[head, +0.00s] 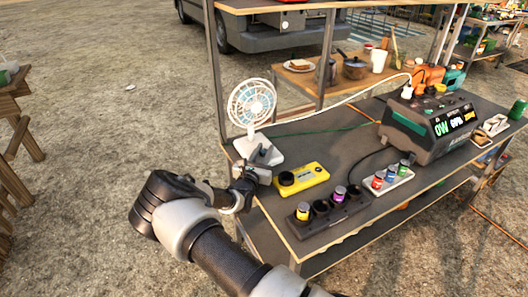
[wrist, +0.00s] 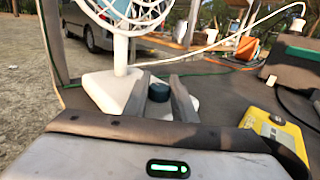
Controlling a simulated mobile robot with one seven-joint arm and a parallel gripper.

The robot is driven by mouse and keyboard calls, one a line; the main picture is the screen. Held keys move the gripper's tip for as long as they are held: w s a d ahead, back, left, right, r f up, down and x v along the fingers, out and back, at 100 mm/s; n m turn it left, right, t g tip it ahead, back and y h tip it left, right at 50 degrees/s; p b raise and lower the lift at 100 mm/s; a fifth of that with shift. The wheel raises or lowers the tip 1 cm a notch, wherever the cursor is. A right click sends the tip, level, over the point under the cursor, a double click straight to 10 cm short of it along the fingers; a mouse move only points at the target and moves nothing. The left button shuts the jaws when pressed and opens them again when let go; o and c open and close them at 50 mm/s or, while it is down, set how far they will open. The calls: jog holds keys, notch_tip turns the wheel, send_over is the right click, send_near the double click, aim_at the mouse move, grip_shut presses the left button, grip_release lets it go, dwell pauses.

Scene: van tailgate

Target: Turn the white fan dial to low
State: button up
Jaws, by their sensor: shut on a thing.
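The white fan (head: 251,104) stands upright at the left end of the grey table, with a round caged head on a post and a white base (wrist: 101,88). Its dial (wrist: 158,92) is a dark teal round knob on the base. My gripper (wrist: 160,77) is at the base, with one finger on each side of the dial, shut on it.
A yellow device (head: 302,178) with a black knob lies close to the right of my gripper. A dark rack (head: 328,213) with jars and a white tray (head: 388,181) stand farther right. A power station (head: 427,127) is behind. A white cable crosses the back.

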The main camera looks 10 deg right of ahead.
jog(key=shift+a+f, duration=0.1)
jog(key=shift+f, duration=0.05)
jog(key=m+g+h+b, duration=0.1)
jog(key=m+h+b, duration=0.1)
jog(key=b, duration=0.1)
jog(key=shift+f, duration=0.2)
jog(key=m+g+h+b, duration=0.2)
jog(key=g+h+b, duration=0.1)
jog(key=shift+b, duration=0.4)
jog(key=shift+m+g+h+b, duration=0.7)
jog(key=shift+m+g+h, duration=0.1)
jog(key=shift+m+g, duration=0.15)
jog(key=shift+r+m+g+h+b, duration=0.15)
jog(key=shift+m+g+h, duration=0.35)
jog(key=shift+g, duration=0.3)
jog(key=shift+r+m+g+h+b, duration=0.15)
jog(key=shift+m+g+h, duration=0.15)
jog(key=shift+m+g, duration=0.35)
jog(key=shift+g, duration=0.4)
jog(key=o, duration=1)
jog(key=shift+o, duration=0.2)
